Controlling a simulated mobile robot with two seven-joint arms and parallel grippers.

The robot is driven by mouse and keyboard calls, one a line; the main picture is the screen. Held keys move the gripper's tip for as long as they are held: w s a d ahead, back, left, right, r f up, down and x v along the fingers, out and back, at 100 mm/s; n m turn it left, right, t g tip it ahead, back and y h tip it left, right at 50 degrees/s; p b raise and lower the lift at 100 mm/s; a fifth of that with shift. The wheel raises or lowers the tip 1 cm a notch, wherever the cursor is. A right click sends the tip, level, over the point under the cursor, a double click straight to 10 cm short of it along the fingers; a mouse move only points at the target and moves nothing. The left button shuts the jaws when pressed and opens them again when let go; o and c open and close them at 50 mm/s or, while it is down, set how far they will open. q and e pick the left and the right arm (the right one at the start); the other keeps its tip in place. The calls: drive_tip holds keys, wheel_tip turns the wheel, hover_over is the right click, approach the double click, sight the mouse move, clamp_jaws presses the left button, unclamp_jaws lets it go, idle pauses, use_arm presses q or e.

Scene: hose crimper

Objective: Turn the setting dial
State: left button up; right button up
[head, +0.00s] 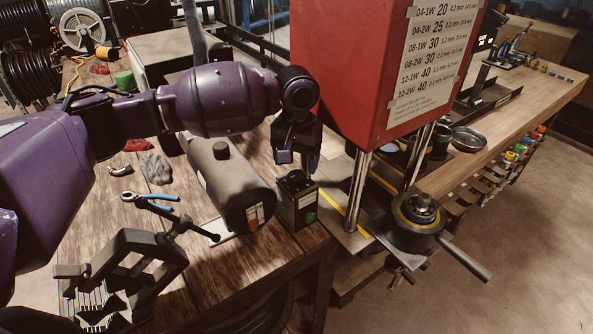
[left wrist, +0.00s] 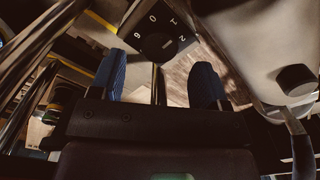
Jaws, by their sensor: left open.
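The setting dial (left wrist: 157,45) shows in the left wrist view as a dark round knob on a dark plate with white digits, among them 0, 1 and 2. In the head view a small black box (head: 297,203) with a green button stands at the table edge; the dial appears to be on its top, mostly hidden by my gripper. My left gripper (head: 298,160) points down just above this box. In the left wrist view its two blue-padded fingers (left wrist: 160,78) are apart with nothing between them, the dial beyond their tips. Whether they touch it is not clear. My right gripper is not in view.
A grey rounded motor housing (head: 228,180) stands close left of the box. The red crimper body (head: 345,70) and its steel posts (head: 358,190) rise at the right. A black clamp-like tool (head: 125,262), blue-handled pliers (head: 150,200) and a grey glove (head: 155,167) lie on the left.

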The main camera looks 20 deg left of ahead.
sight(297, 175)
use_arm(q)
drive_tip(key=shift+f, duration=2)
drive_tip(key=c, duration=0.9)
